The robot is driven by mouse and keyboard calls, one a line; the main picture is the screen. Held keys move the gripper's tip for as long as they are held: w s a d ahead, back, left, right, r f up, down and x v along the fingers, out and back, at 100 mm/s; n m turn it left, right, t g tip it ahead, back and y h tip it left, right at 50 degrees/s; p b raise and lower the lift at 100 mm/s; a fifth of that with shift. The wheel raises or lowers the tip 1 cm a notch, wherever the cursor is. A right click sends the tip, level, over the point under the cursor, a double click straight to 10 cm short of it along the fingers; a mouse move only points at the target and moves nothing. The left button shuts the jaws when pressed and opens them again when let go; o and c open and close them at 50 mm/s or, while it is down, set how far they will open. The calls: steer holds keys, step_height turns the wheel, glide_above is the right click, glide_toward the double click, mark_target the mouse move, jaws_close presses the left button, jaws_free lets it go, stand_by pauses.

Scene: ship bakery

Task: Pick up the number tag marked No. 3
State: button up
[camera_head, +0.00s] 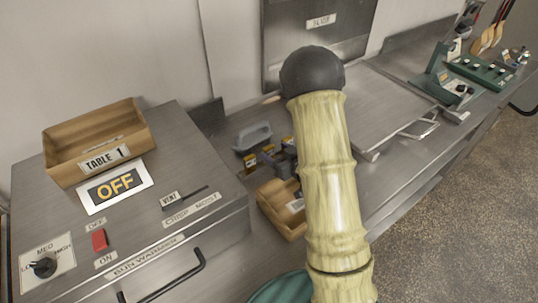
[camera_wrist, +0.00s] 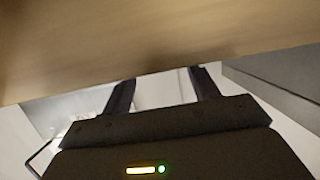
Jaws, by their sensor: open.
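Several small yellow-and-dark pieces that look like tags (camera_head: 267,157) stand on the steel counter behind the arm's left side in the head view. Their numbers are too small to read, so I cannot tell which is No. 3. My gripper (camera_wrist: 162,84) shows in the wrist view with two dark fingers apart and nothing seen between them. A blurred wooden surface (camera_wrist: 150,40) fills the top of that view, close to the camera, and its edge covers the fingertips. In the head view my gripper is not visible, and my arm hides part of the counter.
A grey-handled item (camera_head: 252,137) is near the tags. The bun warmer (camera_head: 185,235) carries a wooden TABLE 1 box (camera_head: 65,163). A steel lid (camera_head: 375,105) lies right of my arm.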

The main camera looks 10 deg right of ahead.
mark_target(271, 148)
steer(key=p+x, duration=0.1)
steer(key=x, duration=0.3)
steer(key=shift+w+a+f, duration=0.1)
steer(key=shift+w+f, duration=0.05)
steer(key=shift+w, duration=0.15)
steer(key=c, duration=1.1)
